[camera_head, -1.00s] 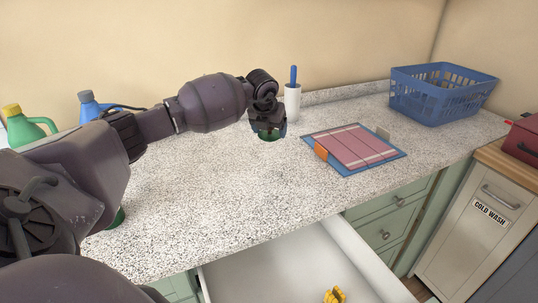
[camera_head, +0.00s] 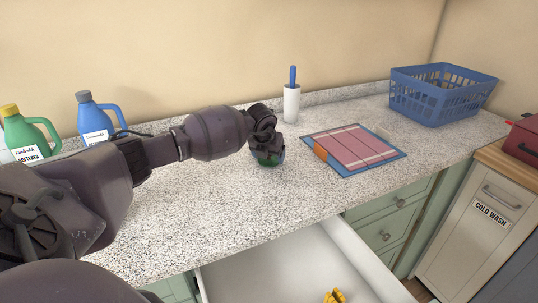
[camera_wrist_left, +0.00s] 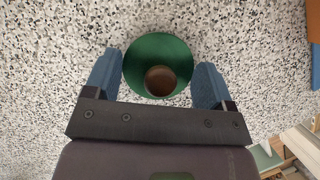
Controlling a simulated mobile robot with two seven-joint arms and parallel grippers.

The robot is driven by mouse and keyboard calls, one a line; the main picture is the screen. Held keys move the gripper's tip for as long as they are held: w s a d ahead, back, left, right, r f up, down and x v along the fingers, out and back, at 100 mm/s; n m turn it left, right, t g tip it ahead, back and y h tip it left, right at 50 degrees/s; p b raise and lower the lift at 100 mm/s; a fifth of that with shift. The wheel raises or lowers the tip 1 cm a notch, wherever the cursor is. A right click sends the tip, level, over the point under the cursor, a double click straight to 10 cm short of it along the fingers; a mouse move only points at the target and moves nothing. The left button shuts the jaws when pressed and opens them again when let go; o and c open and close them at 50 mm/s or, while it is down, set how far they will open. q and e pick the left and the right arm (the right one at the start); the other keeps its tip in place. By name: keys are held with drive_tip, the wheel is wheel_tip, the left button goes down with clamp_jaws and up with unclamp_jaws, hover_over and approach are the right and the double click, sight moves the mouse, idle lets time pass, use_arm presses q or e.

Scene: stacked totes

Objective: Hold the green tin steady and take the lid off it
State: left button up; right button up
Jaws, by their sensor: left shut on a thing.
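A round green lid (camera_wrist_left: 170,48) with a brown knob (camera_wrist_left: 161,82) lies between the two blue fingers of my left gripper (camera_wrist_left: 159,75) in the left wrist view. In the head view, my left gripper (camera_head: 266,146) points down over the counter, shut on the lid, whose green edge (camera_head: 268,159) shows below it. The lid is at or close above the counter; I cannot tell whether it touches. No separate tin body is clearly visible; my left arm covers part of the counter at the left.
A white cup with a blue-handled brush (camera_head: 291,103) stands behind the gripper. A pink-and-blue board (camera_head: 352,148) lies to its right, with a blue basket (camera_head: 440,95) beyond. Green (camera_head: 28,138) and blue (camera_head: 95,118) jugs stand left. A drawer (camera_head: 300,268) is open in front.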

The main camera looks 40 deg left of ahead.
use_arm(q)
drive_tip(key=shift+f, duration=0.15)
drive_tip(key=o, duration=1)
drive_tip(key=shift+c, duration=0.2)
use_arm(e)
drive_tip(key=shift+f, duration=0.15)
use_arm(q)
drive_tip(key=shift+r, duration=0.25)
drive_tip(key=p+v, duration=0.1)
drive_tip(key=v, duration=1)
drive_tip(key=shift+s+r, duration=0.25)
drive_tip(key=shift+r, duration=0.1)
use_arm(e)
drive_tip(key=shift+s+d+r, duration=0.1)
drive_tip(key=shift+s+r, duration=0.15)
drive_tip(key=shift+r, duration=0.2)
